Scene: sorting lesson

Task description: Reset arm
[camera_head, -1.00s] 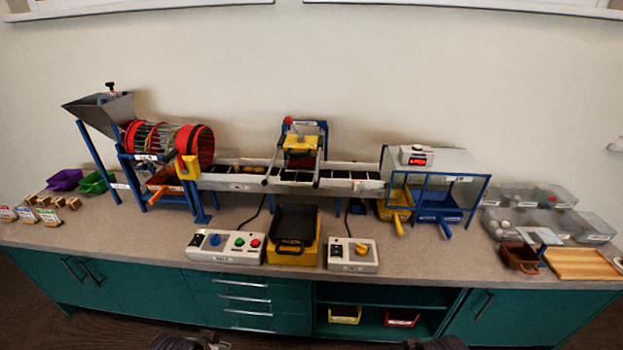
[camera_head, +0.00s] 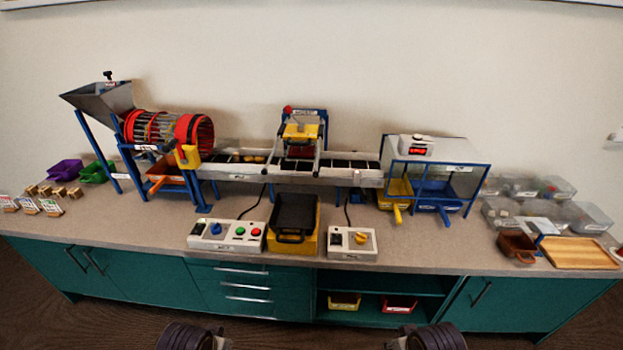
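Dark rounded parts of my two arms show at the bottom edge, one left of centre and one right of centre. Their gripper fingers are not visible, so I cannot see whether they hold anything. Both arms are low in front of the teal cabinet (camera_head: 120,270), apart from the counter (camera_head: 370,258) and everything on it.
The counter carries a hopper (camera_head: 100,100) with a red-ringed drum (camera_head: 192,135), a conveyor (camera_head: 235,170), a black tray (camera_head: 294,213) on a yellow bin, two control boxes (camera_head: 226,236) (camera_head: 352,243), a clear-topped blue frame (camera_head: 440,150), clear tubs (camera_head: 590,217) and a wooden tray (camera_head: 578,253). The space before the cabinet looks free.

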